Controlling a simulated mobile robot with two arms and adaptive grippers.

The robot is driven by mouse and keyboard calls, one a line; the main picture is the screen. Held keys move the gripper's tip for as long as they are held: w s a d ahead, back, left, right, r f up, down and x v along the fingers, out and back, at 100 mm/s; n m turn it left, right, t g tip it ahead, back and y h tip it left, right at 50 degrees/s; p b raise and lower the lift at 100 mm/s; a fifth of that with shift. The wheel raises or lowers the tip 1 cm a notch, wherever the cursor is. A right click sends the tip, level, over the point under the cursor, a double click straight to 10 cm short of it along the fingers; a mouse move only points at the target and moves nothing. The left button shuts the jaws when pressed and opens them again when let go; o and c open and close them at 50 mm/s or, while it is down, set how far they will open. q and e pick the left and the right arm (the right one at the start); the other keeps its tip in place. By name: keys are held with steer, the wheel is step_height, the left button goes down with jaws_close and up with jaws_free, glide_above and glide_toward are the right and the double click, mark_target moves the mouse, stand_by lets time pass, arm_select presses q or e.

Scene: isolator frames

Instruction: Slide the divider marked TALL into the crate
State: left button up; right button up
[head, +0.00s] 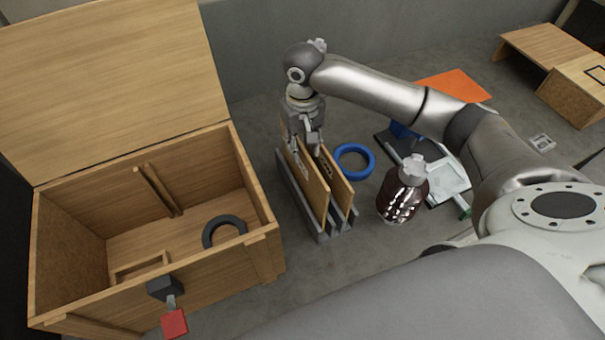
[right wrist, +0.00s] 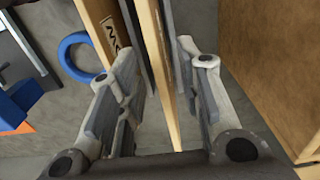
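Two thin wooden dividers stand upright in a grey slotted rack (head: 318,237): a left divider (head: 314,190) and a right divider (head: 341,188). Dark lettering shows on them, but I cannot read TALL on either. My right gripper (head: 306,150) points down at the rack's far end. In the right wrist view, its open fingers (right wrist: 160,62) stand on either side of the left divider's edge (right wrist: 160,70), with gaps showing. The right divider (right wrist: 110,25), with partly hidden lettering, is beside the left finger there. The wooden crate (head: 258,190) stands open at left. My left gripper is out of view.
Inside the crate are upright rails (head: 158,190) on the far wall and a dark ring (head: 224,231). The crate's lid (head: 100,80) is raised. Right of the rack are a blue ring (head: 355,161) and a brown bottle (head: 402,195). An orange sheet (head: 455,86) lies behind.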

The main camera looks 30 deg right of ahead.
mark_target(303, 159)
step_height(303, 159, down, 6)
steer(key=shift+r+p, duration=0.1)
steer(key=shift+p, duration=0.3)
steer(key=shift+c, duration=0.5)
jaws_close()
steer(key=shift+r, duration=0.1)
